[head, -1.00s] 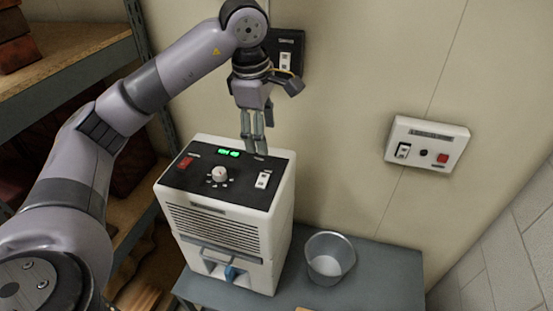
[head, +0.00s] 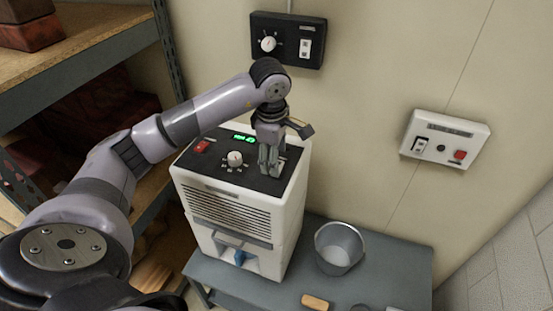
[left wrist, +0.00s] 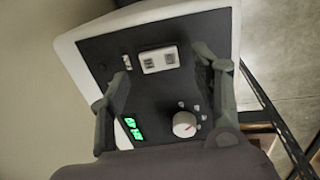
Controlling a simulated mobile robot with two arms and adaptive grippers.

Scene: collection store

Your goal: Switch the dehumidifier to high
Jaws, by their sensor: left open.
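The dehumidifier (head: 226,213) is a white box with a black sloping top panel, standing on a grey bench. The panel has a red switch (head: 202,146), a green lit display (head: 244,138) and a white dial (head: 235,158). My left gripper (head: 270,172) is open, pointing down just over the panel's right part, where it mostly hides the white rocker switch. In the left wrist view the rocker switch (left wrist: 160,60) lies between the two spread fingers, and the dial (left wrist: 184,124) is below it. I cannot tell whether a fingertip touches the panel. My right gripper is not in view.
A black wall box (head: 288,40) with a dial and rocker is behind my arm. A white wall box (head: 446,138) with a red button is at the right. A metal bucket (head: 339,248) and a tan block (head: 315,302) are on the bench (head: 400,265). Shelving (head: 80,50) stands left.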

